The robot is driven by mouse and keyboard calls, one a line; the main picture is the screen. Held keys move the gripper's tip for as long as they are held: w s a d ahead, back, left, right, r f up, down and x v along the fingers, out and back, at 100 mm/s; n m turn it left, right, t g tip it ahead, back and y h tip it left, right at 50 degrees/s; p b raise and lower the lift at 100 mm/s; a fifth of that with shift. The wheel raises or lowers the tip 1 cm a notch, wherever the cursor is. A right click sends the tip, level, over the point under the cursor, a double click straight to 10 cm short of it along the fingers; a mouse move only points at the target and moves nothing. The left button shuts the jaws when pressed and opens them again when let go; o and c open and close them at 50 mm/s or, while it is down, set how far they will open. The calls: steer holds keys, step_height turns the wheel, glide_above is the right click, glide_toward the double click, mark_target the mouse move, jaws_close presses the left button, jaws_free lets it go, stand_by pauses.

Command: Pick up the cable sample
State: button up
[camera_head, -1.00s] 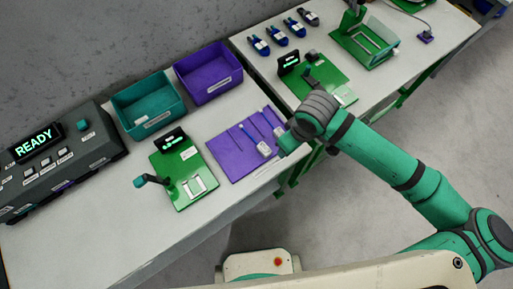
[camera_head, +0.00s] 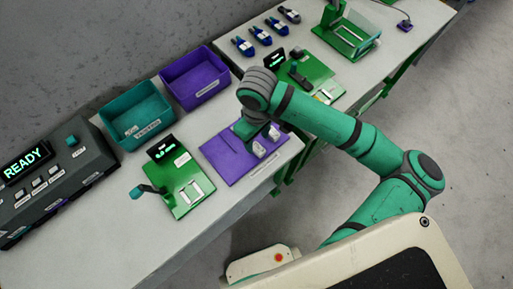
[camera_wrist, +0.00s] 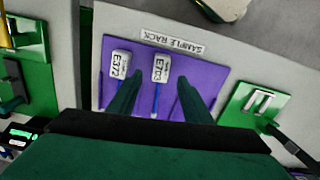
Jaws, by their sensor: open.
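The purple sample rack (camera_head: 225,158) lies flat on the table. Two cable samples rest on it, each a thin blue cable with a white tag. In the wrist view, the tag reading E372 (camera_wrist: 120,63) is on the left and the tag reading E373 (camera_wrist: 160,68) is to its right. Both tags also show in the head view, just beside my gripper (camera_head: 256,130). In the wrist view my gripper (camera_wrist: 160,80) is open and empty, its fingers on either side of the E373 sample. The left finger partly hides the E372 cable. Finger height above the rack is unclear.
A green fixture with a lever (camera_head: 183,185) stands left of the rack, another green fixture (camera_head: 308,75) to its right. Teal (camera_head: 135,120) and purple (camera_head: 193,80) bins stand behind. A control box reading READY (camera_head: 45,185) is far left.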

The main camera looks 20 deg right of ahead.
mark_target(257, 147)
steer(key=shift+s+f, duration=0.15)
steer(key=shift+f, duration=2.45)
jaws_close()
